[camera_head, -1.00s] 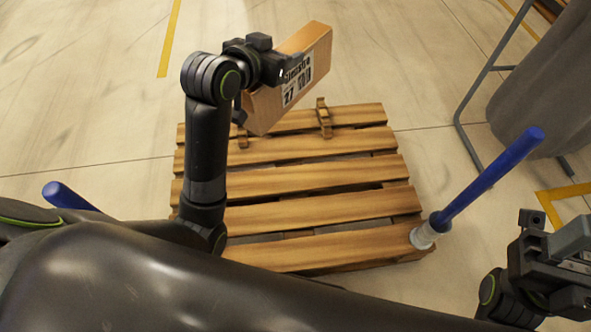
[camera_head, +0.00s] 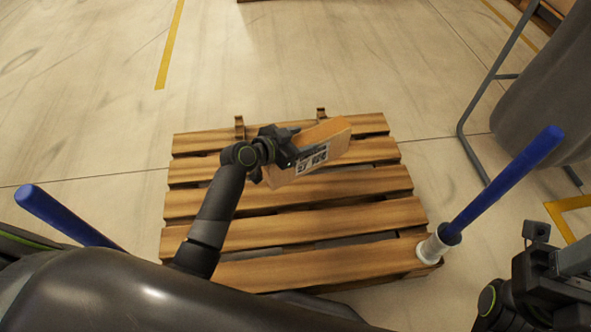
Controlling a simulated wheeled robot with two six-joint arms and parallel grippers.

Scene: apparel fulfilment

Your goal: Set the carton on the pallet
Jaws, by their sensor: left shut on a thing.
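The carton (camera_head: 328,141) is a flat brown box with a white printed label on its near side. It is tilted in the picture and sits over the far part of the wooden pallet (camera_head: 300,229). I cannot tell whether it touches the slats. My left gripper (camera_head: 283,158) is shut on the carton's left end. My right gripper (camera_head: 570,275) is at the lower right edge, away from the pallet and partly cut off; its fingertips are not clear.
Two small wooden brackets, one at the left (camera_head: 240,127) and one at the right (camera_head: 320,114), stand at the pallet's far edge. A blue post (camera_head: 508,181) rises at its near right corner, another blue post (camera_head: 66,215) at the left. A grey bin (camera_head: 545,115) in a metal frame stands right.

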